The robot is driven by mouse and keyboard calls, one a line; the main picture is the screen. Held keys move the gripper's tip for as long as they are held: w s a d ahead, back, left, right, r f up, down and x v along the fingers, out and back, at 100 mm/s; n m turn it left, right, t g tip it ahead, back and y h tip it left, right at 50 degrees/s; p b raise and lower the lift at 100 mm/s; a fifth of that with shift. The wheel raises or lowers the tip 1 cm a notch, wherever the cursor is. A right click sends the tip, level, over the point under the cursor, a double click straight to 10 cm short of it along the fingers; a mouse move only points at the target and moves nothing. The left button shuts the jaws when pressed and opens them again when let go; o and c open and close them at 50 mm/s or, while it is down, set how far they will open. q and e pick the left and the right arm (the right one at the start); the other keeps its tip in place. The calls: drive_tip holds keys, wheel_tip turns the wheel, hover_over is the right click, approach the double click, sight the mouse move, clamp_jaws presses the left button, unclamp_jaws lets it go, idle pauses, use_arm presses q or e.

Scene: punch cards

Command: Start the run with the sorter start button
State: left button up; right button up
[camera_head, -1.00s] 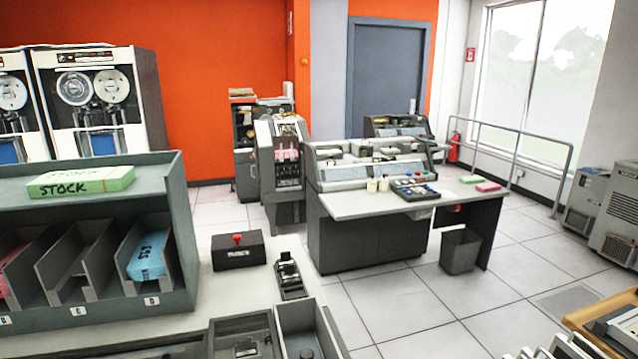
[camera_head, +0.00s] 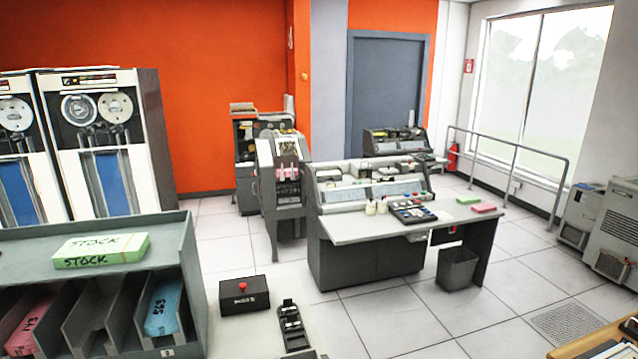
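A black box (camera_head: 244,296) with a red button (camera_head: 243,287) on top sits on the pale counter (camera_head: 222,342) at the lower middle. Its front label is too small to read, so I cannot tell whether this is the sorter start button. Behind it stands a grey console desk (camera_head: 365,258) with small coloured buttons on its upper panel. A tall narrow grey machine (camera_head: 282,187) stands left of the desk. Neither of my grippers is in view.
A grey card rack (camera_head: 191,270) with a green STOCK pack (camera_head: 101,250) on top fills the lower left. A small black device (camera_head: 292,326) stands beside the black box. A waste bin (camera_head: 458,268) stands by the desk. Tiled floor right of the counter is open.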

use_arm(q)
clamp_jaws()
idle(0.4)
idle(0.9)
